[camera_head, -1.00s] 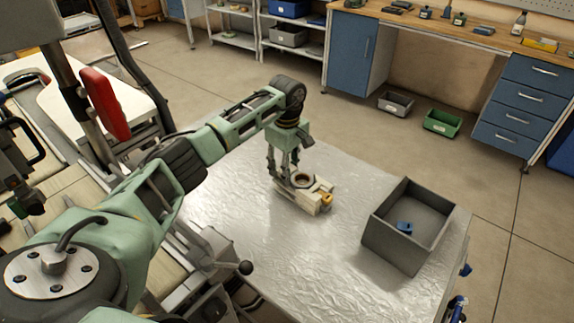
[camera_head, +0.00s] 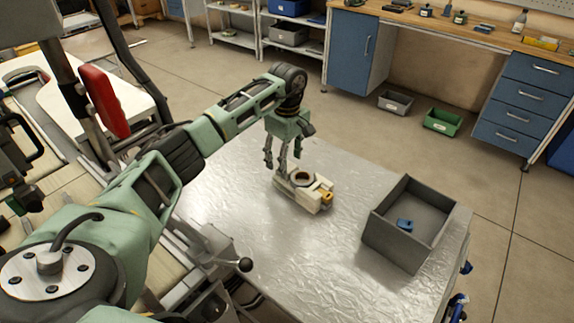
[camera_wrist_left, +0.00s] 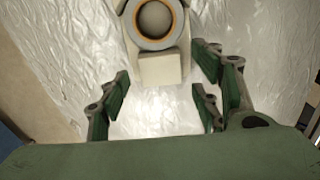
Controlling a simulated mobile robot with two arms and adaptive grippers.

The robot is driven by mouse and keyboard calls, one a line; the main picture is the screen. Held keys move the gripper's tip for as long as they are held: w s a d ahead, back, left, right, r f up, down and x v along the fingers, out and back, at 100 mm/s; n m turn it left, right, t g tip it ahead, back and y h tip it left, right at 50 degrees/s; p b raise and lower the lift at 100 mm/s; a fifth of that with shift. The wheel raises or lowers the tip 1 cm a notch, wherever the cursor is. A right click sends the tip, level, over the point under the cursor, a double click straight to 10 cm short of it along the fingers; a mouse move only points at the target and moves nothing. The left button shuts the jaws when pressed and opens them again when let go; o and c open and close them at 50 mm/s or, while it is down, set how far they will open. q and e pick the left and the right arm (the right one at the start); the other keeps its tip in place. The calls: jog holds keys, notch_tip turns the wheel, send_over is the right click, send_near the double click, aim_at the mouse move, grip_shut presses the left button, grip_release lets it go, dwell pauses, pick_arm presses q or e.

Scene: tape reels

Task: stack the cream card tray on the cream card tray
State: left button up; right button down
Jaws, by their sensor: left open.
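A cream card tray (camera_head: 311,203) sits on the silver table, with a dark-centred ring and a yellow-orange part at its right end. Its body looks thick; I cannot tell whether one tray or two stacked trays show here. In the left wrist view the cream piece (camera_wrist_left: 160,67) is at the top, with a grey ring with an orange inner edge on it. My left gripper (camera_head: 276,167) is open and empty, just above and to the left of the cream piece. Its spread fingers (camera_wrist_left: 160,97) have only table surface between them. My right gripper is not in view.
A dark grey open bin (camera_head: 382,239) with a small blue item (camera_head: 404,224) inside stands on the right of the table (camera_head: 290,255). The table's front and middle are clear. Grey and green bins lie on the floor behind, by a blue-drawered workbench.

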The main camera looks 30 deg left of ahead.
pick_arm(q)
notch_tip(320, 180, up, 10)
jog(key=b, duration=0.1)
jog(key=shift+f+b, duration=0.15)
jog(key=shift+b, duration=0.15)
dwell(0.3)
